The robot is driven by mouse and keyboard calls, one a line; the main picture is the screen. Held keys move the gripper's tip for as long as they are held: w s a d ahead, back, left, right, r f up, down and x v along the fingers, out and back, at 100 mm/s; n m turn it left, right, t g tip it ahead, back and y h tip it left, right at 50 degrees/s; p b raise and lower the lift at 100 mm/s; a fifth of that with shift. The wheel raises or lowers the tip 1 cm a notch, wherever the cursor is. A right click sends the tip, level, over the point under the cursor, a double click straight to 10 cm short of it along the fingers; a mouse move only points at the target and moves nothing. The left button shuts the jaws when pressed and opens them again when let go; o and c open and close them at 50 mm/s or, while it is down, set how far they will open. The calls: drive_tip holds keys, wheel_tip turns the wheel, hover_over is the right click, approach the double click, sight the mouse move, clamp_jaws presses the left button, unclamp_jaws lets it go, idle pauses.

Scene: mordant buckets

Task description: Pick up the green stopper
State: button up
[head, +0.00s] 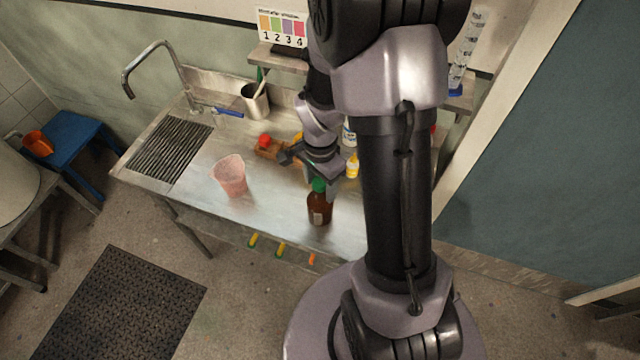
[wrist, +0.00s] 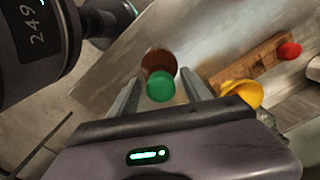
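The green stopper (head: 318,184) sits on the mouth of a brown bottle (head: 319,209), which stands upright on the steel bench near its front edge. In the wrist view the green stopper (wrist: 160,90) shows from above, with the brown bottle (wrist: 159,60) behind it. My gripper (head: 310,170) is just above and behind the stopper in the head view. In the wrist view my gripper (wrist: 162,92) is open, with one finger on each side of the stopper and a gap to each. I cannot tell the exact height of the fingertips over it.
A pink translucent beaker (head: 230,176) stands left of the bottle. A wooden block (wrist: 258,66) holds a red stopper (wrist: 289,51), with a yellow stopper (wrist: 243,92) close to my right finger. A yellow bottle (head: 352,166) stands to the right.

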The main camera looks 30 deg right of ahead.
sight(320, 180)
clamp_jaws()
drive_tip(key=shift+w+r, duration=0.1)
drive_tip(key=shift+r, duration=0.15)
wheel_tip(320, 180, up, 4)
drive_tip(key=shift+f+p, duration=0.25)
drive_tip(key=shift+p, duration=0.2)
drive_tip(key=s+a+b, duration=0.3)
drive_tip(key=s+b, duration=0.2)
drive_tip(key=s, duration=0.2)
drive_tip(key=s+a+r+b, duration=0.1)
drive_tip(key=s+a+b, duration=0.2)
drive_tip(key=s+b, duration=0.3)
drive_tip(key=shift+s, duration=0.95)
